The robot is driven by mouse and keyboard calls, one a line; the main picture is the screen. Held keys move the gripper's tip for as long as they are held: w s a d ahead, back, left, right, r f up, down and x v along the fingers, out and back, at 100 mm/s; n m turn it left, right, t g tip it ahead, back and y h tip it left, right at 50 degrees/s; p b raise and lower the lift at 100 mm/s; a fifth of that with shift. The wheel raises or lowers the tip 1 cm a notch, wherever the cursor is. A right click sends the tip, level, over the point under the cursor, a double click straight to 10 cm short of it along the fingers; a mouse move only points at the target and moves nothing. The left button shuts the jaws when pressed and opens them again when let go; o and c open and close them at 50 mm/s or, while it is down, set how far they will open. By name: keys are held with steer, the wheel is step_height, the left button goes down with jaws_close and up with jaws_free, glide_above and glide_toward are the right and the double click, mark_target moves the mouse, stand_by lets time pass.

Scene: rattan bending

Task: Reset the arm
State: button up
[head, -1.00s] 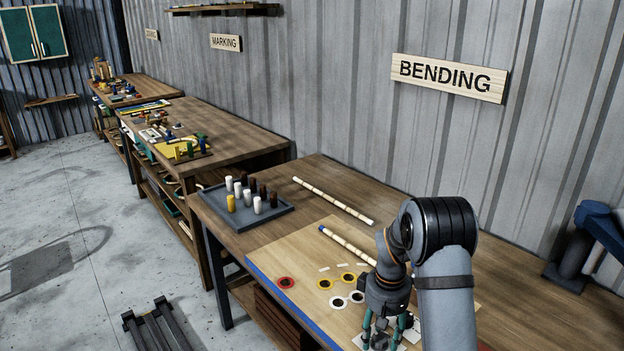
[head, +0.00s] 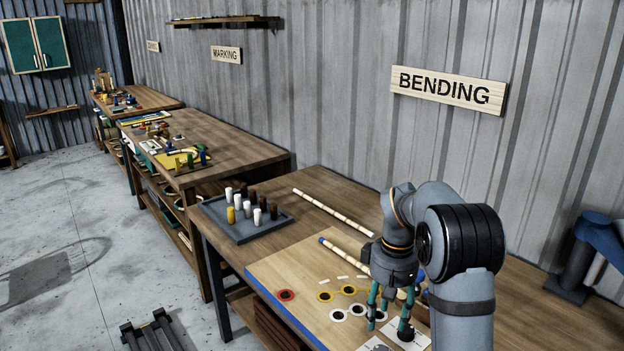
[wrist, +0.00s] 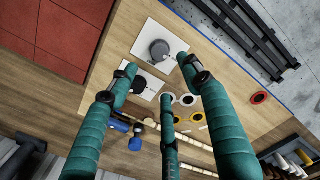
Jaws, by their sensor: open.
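My arm reaches over the bending table (head: 325,186), with its wrist bent downward. My gripper (head: 387,322) has teal fingers that point down above the light wooden board (head: 300,268). In the wrist view my gripper (wrist: 160,90) shows its fingers spread apart, with nothing held between them. Below the fingers are two white cards, each with a dark round piece (wrist: 159,50) on it. My arm hides part of the board's right side in the head view.
A grey tray (head: 243,236) holds several upright pegs. A segmented rod (head: 335,213) lies at the back of the table, and a blue-ended rod (head: 343,254) lies on the board. Red, yellow and white rings mark the board. A blue device (head: 595,245) stands at right.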

mark_target(381, 350)
step_height(381, 350, down, 12)
steer(key=shift+f, duration=0.1)
steer(key=shift+m, duration=0.8)
steer(key=m, duration=0.4)
steer(key=shift+r, duration=0.2)
steer(key=m+p, duration=0.1)
steer(key=m, duration=0.3)
steer(key=m+p, duration=0.2)
steer(key=m, duration=0.1)
steer(key=shift+r+m, duration=0.1)
steer(key=shift+m, duration=0.3)
steer(key=m+p, duration=0.1)
steer(key=m, duration=0.3)
steer(key=shift+p, duration=0.4)
steer(key=shift+m, duration=0.4)
steer(key=shift+r, duration=0.55)
